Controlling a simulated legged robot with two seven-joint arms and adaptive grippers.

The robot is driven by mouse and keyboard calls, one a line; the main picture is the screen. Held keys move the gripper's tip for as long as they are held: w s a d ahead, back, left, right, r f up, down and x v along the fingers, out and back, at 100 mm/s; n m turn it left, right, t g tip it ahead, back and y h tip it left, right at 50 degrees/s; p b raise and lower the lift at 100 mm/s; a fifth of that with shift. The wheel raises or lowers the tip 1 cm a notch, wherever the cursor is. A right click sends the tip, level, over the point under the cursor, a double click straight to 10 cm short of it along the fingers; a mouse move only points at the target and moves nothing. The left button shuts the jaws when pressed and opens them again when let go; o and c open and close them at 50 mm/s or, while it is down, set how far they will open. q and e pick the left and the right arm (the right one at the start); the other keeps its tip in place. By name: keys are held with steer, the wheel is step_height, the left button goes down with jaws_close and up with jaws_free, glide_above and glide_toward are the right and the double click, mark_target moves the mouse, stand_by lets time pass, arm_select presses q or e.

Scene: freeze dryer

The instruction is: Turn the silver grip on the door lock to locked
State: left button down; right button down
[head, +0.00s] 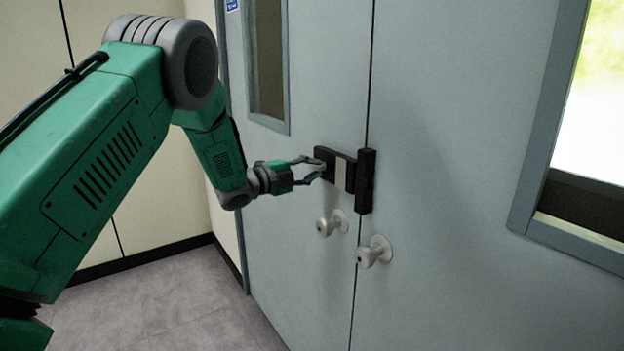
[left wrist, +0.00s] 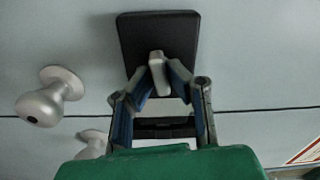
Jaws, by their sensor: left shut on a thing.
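The door lock (head: 349,172) is a black case with a lighter panel, mounted on the left door leaf beside the door seam. A black upright piece (head: 366,181) sits at its right end, at the seam. The silver grip (left wrist: 158,75) shows in the left wrist view on the black plate (left wrist: 158,33). My left gripper (head: 314,170) is at the left end of the lock, its fingers closed on the silver grip. In the left wrist view the fingertips (left wrist: 160,76) press on both sides of the grip. My right gripper is out of view.
Two silver round knobs, one on the left leaf (head: 331,223) and one on the right leaf (head: 374,250), stick out below the lock. A window frame (head: 545,150) is at the right. Grey floor (head: 190,300) is clear at lower left.

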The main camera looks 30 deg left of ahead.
arm_select(q)
steer(key=shift+d+f+m+b, duration=0.1)
steer(key=shift+d+m+b, duration=0.15)
steer(key=shift+m+b, duration=0.65)
steer(key=shift+f+m, duration=0.15)
steer(key=shift+m, duration=0.15)
steer(key=c, duration=1.6)
jaws_free()
steer(key=shift+d, duration=0.1)
steer(key=shift+o, duration=0.2)
steer(key=shift+d, duration=0.15)
steer(key=shift+s+a, duration=0.25)
steer(key=shift+s, duration=0.15)
steer(key=v, duration=1.1)
